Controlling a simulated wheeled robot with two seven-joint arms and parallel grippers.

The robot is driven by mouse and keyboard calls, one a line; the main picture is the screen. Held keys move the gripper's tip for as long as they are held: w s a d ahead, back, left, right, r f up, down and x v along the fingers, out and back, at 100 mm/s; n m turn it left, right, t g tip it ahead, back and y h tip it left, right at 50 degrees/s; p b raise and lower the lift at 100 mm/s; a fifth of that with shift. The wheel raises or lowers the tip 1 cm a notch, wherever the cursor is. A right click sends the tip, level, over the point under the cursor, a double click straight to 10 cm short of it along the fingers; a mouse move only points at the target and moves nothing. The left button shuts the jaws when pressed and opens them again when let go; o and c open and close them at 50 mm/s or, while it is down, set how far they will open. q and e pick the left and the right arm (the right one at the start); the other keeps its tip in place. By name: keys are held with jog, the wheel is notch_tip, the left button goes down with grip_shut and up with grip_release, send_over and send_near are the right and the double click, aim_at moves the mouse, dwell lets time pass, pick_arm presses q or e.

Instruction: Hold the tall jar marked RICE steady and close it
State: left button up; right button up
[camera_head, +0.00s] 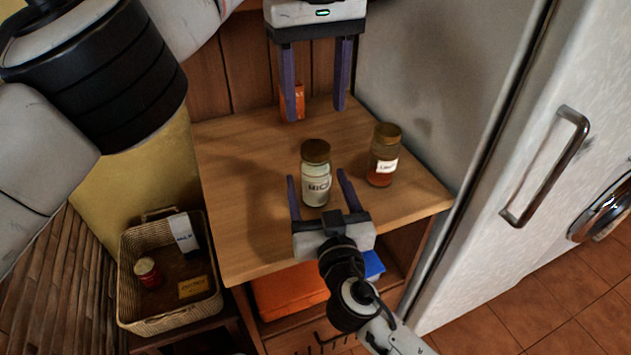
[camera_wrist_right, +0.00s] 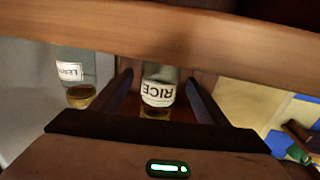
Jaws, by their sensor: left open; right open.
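The tall glass jar marked RICE (camera_head: 316,187) stands upright on the wooden counter (camera_head: 245,180), with pale contents and a brown lid (camera_head: 315,151) on its top. I cannot tell how tightly the lid sits. My right gripper (camera_head: 318,175) is open, its fingers reaching from the front on either side of the jar, not closed on it. In the right wrist view the jar (camera_wrist_right: 159,88) appears upside down between the open fingers (camera_wrist_right: 160,76). My left gripper (camera_head: 315,112) is open and empty, pointing down above and behind the jar.
An orange packet (camera_head: 292,102) is at the back. A wicker basket (camera_head: 128,270) sits lower left, and a fridge door (camera_head: 500,180) borders the right.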

jog(key=shift+w+a, duration=0.2)
jog(key=shift+w, duration=0.75)
